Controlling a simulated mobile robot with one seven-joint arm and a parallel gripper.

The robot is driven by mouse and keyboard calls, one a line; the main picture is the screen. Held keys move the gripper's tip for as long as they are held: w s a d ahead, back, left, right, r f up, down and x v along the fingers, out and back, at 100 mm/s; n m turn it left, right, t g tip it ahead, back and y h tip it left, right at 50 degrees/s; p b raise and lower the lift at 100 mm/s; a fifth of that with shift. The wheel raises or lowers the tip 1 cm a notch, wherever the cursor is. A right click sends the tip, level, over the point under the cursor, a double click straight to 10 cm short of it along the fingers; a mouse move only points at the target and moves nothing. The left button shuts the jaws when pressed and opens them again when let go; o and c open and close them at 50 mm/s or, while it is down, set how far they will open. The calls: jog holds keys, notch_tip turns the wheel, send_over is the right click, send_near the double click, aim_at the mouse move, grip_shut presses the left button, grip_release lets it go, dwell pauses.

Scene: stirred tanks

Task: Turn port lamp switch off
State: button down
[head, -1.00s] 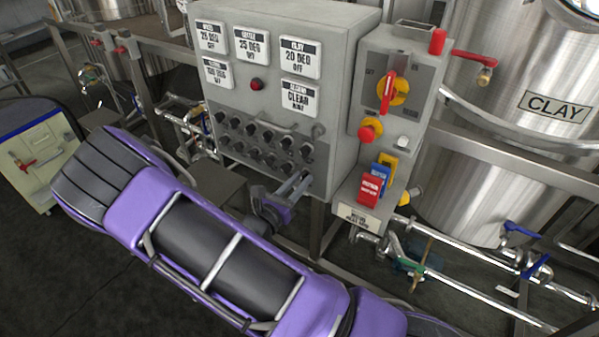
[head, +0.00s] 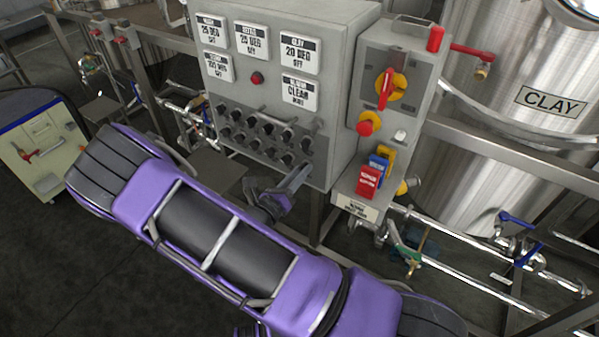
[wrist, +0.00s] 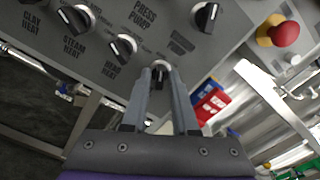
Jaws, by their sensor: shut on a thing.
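A grey control panel (head: 290,80) carries two rows of black rotary switches on its lower front. My gripper (head: 306,168) is at the panel's lower right corner. In the wrist view, my gripper (wrist: 160,72) is shut on a small black switch knob (wrist: 160,67) with a pale collar, its fingers on either side. A dark label (wrist: 182,45) beside this knob is too blurred to read, so I cannot confirm it is the port lamp switch. In the head view my fingers hide this knob.
A side box with a red-yellow rotary handle (head: 388,88) and red, blue and yellow blocks (head: 368,180) stands just right. Pipes and a clay tank are beyond.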

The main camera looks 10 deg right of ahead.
jog(key=c, duration=0.9)
grip_release()
jog(key=v, duration=1.7)
jog(key=shift+s+a+r+b, duration=0.1)
jog(key=shift+s+a+b, duration=0.1)
jog(key=shift+b, duration=0.1)
